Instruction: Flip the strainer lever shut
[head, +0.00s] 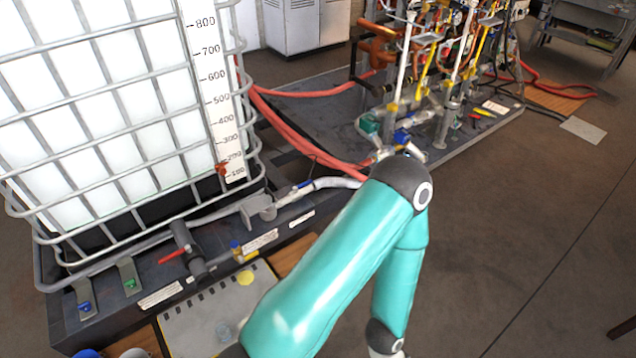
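A red lever (173,256) sticks out to the left from a dark grey valve body (188,250) on the grey pipe in front of the caged tank. Another handle, blue (302,185), lies along the pipe farther right. A small yellow and blue fitting (237,250) sits between them, lower down. A grey branched body (262,207) on the pipe may be the strainer, but I cannot tell for certain which lever belongs to it. One of my teal arms crosses the lower middle, bending down past the bottom edge.
The white tank (85,110) in a metal cage fills the left. Red hoses (310,140) run to a piping rig on a grey platform (330,115). A grey board (205,315) lies in front of the dark base (65,305). The floor at right is mostly clear.

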